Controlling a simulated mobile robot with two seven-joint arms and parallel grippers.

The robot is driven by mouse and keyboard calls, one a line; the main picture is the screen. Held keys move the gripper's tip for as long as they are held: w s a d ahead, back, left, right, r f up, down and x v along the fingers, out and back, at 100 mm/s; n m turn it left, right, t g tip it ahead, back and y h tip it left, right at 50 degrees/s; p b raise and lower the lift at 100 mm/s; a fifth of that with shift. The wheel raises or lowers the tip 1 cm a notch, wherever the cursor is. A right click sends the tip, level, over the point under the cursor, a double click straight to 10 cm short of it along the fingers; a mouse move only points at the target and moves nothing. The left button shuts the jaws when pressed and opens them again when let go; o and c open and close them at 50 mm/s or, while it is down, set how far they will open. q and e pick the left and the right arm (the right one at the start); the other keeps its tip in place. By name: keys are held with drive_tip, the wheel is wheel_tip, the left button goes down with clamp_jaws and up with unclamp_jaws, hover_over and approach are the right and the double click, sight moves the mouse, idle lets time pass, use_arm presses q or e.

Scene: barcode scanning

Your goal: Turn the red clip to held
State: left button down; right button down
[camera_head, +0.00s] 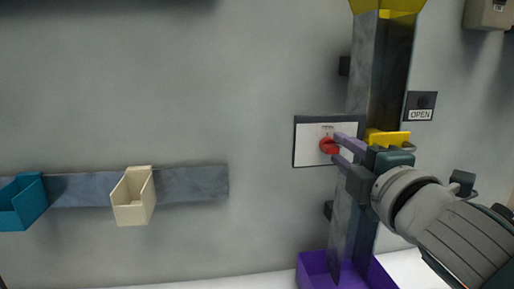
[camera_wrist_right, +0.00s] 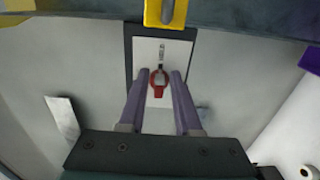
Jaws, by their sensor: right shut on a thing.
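The red clip (camera_head: 328,146) is mounted on a white plate (camera_head: 311,131) with a dark frame on the wall. It also shows in the right wrist view (camera_wrist_right: 159,90), between the purple fingertips. My right gripper (camera_head: 338,147) reaches in from the right and is shut on the red clip. A small label sits above the clip on the plate, too small to read. My left gripper is not in view.
A grey metal chute (camera_head: 379,65) runs vertically just beside the plate, with a yellow piece (camera_head: 389,138) across it and a purple bin (camera_head: 314,268) below. An OPEN sign (camera_head: 420,106) is to its right. A teal bin (camera_head: 22,205) and a cream bin (camera_head: 133,199) hang on a rail at left.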

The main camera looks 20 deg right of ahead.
idle(0.4)
drive_tip(key=c, duration=0.9)
unclamp_jaws()
drive_tip(key=b+v, duration=0.3)
drive_tip(key=v, duration=0.7)
drive_tip(key=shift+a, duration=0.1)
drive_tip(key=shift+w, duration=0.1)
